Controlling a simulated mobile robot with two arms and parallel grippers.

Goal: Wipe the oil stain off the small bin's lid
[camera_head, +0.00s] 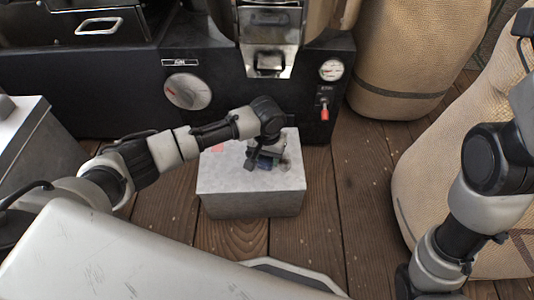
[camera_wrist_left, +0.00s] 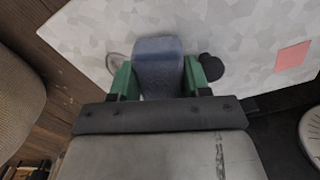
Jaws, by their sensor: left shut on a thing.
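The small bin (camera_head: 250,204) is a grey box on the plank floor, and its pale mottled lid (camera_head: 222,180) is on top. My left gripper (camera_head: 265,160) is over the lid, shut on a blue cloth-like pad (camera_wrist_left: 158,65) between its green fingertips. The pad is at or just above the lid; contact cannot be told. A dark round spot (camera_wrist_left: 211,67), perhaps the oil stain, shows on the lid beside the right finger in the wrist view.
A pink square (camera_wrist_left: 292,55) marks the lid, also seen in the head view (camera_head: 217,148). A black roaster machine (camera_head: 130,93) with dial and gauge stands behind the bin. Burlap sacks (camera_head: 405,55) stand at the right. A grey box (camera_head: 30,140) is at the left.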

